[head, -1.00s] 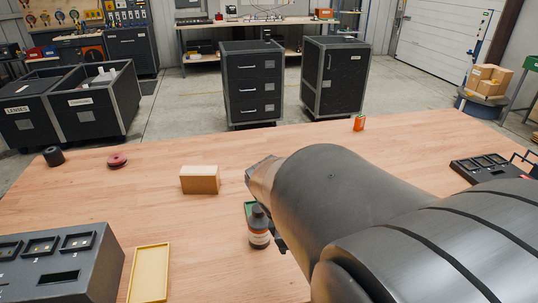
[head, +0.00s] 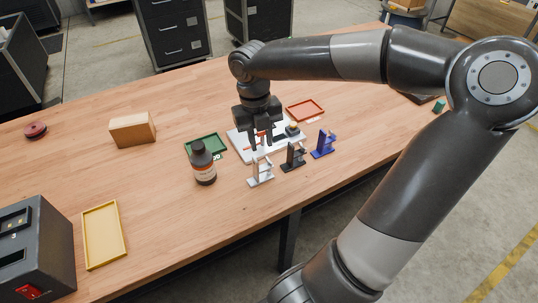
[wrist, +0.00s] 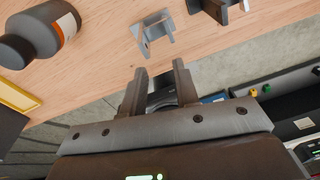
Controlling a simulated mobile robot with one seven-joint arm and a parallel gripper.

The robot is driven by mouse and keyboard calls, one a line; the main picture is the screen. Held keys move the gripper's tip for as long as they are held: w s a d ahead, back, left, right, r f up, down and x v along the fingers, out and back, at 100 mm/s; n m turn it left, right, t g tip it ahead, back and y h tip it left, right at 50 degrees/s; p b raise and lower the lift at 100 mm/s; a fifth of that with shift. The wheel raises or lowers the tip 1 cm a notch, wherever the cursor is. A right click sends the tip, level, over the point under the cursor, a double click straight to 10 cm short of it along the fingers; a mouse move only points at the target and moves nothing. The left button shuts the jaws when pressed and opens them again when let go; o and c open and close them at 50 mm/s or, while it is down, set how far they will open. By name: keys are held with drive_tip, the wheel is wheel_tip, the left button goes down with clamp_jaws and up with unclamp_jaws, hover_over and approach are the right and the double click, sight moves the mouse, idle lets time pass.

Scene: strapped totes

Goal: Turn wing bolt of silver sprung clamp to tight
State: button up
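The silver sprung clamp (head: 261,175) stands upright on the wooden table near its front edge, left of a black clamp (head: 293,159) and a blue clamp (head: 323,147). My gripper (head: 262,143) points down just above and behind the silver clamp in the head view. In the wrist view, the silver clamp (wrist: 153,36) lies beyond the fingertips, apart from them. My gripper (wrist: 159,72) is open, with an empty gap between its fingers. The wing bolt is too small to make out clearly. The black clamp shows partly at the top of the wrist view (wrist: 218,8).
A green tray (head: 218,153), a white board (head: 238,142) and a red tray (head: 305,109) lie behind. A cardboard box (head: 132,130) and a yellow tray (head: 104,238) are further left. Bare table lies between.

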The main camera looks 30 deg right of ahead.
sight(269, 160)
drive_tip(key=shift+n+t, duration=0.6)
drive_tip(key=shift+n, duration=0.3)
drive_tip(key=f, duration=0.2)
drive_tip(key=d+f, duration=0.1)
drive_tip(key=f, duration=0.2)
drive_tip(key=d+f, duration=0.1)
drive_tip(key=f, duration=0.2)
drive_tip(key=shift+d, duration=0.25)
clamp_jaws()
